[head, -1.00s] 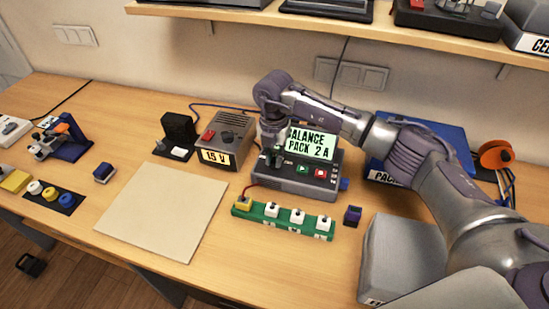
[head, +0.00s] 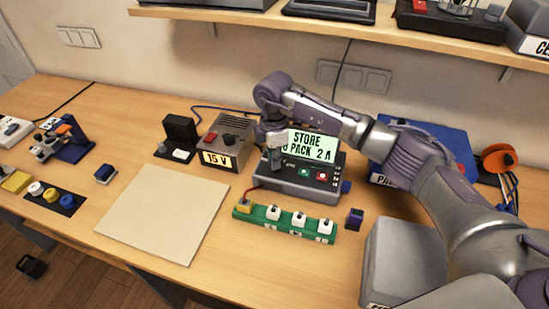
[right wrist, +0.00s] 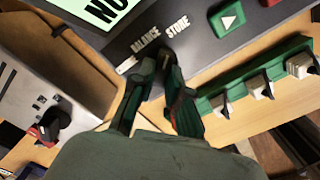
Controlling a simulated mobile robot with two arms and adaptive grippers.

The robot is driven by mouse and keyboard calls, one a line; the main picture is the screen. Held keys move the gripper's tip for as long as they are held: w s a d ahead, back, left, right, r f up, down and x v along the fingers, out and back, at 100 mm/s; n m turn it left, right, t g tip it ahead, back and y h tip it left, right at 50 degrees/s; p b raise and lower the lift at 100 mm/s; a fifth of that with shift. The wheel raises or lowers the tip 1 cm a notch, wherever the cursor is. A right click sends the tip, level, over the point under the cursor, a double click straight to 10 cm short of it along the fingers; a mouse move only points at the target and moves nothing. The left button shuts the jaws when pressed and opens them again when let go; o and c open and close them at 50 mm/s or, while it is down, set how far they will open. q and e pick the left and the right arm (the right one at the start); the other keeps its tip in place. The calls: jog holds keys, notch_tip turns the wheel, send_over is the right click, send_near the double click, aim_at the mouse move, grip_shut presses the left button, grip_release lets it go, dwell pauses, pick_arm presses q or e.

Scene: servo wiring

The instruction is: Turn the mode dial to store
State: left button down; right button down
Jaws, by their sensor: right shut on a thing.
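The grey charger box (head: 300,188) stands on the bench with a lit screen (head: 312,147) reading STORE above a line ending in PACK 2 A. My right gripper (head: 275,162) reaches down to the left part of its front panel. In the right wrist view, my right gripper's fingers (right wrist: 160,62) are close together at the panel, just below the printed BALANCE and STORE labels (right wrist: 178,27). They are shut on the mode dial, which they hide almost fully. My left gripper is not in view.
Green and red buttons (head: 320,177) sit right of the gripper on the panel. A green strip with several switches (head: 285,222) lies in front. A 15 V supply (head: 228,140) stands to the left. The beige mat (head: 165,215) is bare.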

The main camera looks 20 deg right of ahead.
jog(key=shift+w+r+m, duration=0.1)
jog(key=shift+m, duration=0.5)
jog(key=c, duration=1.1)
grip_release()
jog(key=shift+c, duration=0.2)
notch_tip(320, 180, up, 12)
